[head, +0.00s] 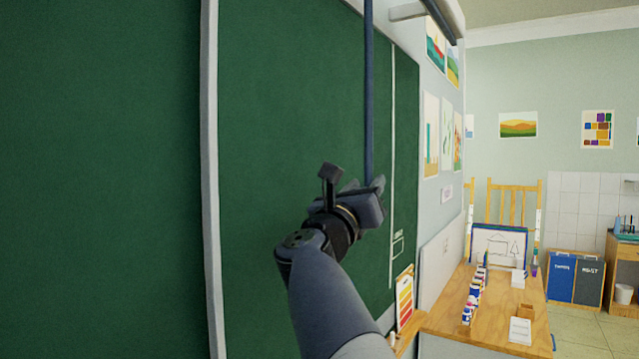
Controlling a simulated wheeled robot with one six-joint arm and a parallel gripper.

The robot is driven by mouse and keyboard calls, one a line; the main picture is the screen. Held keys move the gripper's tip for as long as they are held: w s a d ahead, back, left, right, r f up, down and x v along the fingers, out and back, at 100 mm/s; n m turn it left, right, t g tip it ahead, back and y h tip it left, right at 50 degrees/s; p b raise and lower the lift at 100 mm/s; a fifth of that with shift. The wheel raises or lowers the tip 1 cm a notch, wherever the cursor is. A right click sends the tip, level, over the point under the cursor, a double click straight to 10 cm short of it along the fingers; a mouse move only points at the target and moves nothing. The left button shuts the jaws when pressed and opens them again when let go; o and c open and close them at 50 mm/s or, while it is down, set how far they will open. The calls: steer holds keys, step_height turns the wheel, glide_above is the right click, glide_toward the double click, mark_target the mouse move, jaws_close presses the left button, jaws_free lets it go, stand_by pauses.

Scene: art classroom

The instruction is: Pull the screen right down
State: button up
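My gripper (350,186) is in the middle of the head view, in front of a green chalkboard (290,110). Its two fingers stand apart, with no object visible between them. A dark blue vertical strip (369,90), like a strap or pole, runs from the top edge of the view down to just behind the right finger. I cannot tell whether they touch. A pale roller or housing (408,12) with a dark bar (441,22) shows high on the wall at the upper right. No lowered screen sheet is visible, and whatever is above the top edge is hidden.
A pale upright frame (210,180) divides the board. A wooden worktop (490,320) at the lower right holds several paint bottles (472,298) and a drawing board (498,246). A colour chart (404,300) stands below the board. Tiled floor (585,325) is clear at the far right.

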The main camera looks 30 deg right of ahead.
steer(key=shift+c, duration=0.5)
jaws_close()
